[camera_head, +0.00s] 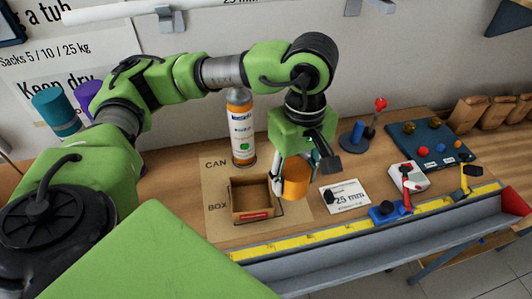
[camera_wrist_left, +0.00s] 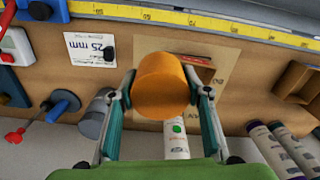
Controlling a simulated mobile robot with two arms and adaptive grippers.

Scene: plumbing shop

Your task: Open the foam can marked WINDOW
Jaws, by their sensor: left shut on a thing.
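My right gripper is not in view.
An open cardboard box (camera_head: 252,216) stands by the BOX mark, just left of the cap. A "25 mm" card (camera_head: 346,198) lies to the right. A yellow ruler (camera_head: 300,240) runs along the front edge. Teal (camera_head: 53,108) and purple (camera_head: 87,92) cylinders stand at the left.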

